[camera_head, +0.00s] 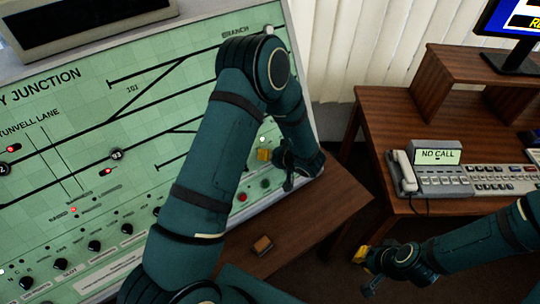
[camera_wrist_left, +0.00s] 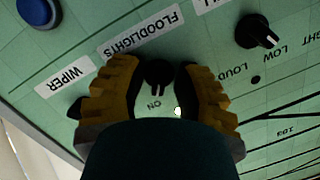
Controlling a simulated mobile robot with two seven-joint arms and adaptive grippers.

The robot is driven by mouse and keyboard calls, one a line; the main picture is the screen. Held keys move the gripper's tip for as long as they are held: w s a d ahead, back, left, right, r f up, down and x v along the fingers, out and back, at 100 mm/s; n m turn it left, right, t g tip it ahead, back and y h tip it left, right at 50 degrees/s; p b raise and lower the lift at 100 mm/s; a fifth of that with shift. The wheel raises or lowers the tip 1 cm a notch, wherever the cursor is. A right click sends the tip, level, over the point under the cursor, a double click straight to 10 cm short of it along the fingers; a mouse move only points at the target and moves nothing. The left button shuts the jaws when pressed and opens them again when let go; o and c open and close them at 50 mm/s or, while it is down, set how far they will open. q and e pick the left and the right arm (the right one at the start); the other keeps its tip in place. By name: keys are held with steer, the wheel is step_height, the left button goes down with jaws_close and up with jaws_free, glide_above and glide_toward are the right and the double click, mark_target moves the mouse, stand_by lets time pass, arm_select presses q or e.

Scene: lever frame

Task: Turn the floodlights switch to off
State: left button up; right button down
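The floodlights switch is a small black knob (camera_wrist_left: 158,73) beside the upside-down FLOODLIGHTS label (camera_wrist_left: 143,32) in the left wrist view. Its white pointer mark faces the ON label (camera_wrist_left: 154,104). My left gripper (camera_wrist_left: 160,92) is open, with one yellow-and-black finger on each side of the knob; I cannot tell whether they touch it. In the head view my left gripper (camera_head: 275,163) is at the right part of the green panel (camera_head: 140,130), and my arm hides the area around it. My right gripper (camera_head: 366,270) appears open and empty, beside the right desk.
In the left wrist view, a WIPER label (camera_wrist_left: 65,85), a blue button (camera_wrist_left: 38,12) and another black knob (camera_wrist_left: 256,32) are near. A small lit lamp (camera_wrist_left: 178,111) sits by ON. A desk (camera_head: 375,110) with a telephone (camera_head: 403,172) stands at right.

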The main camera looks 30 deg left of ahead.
arm_select(q)
jaws_close()
steer(key=shift+s, duration=0.1)
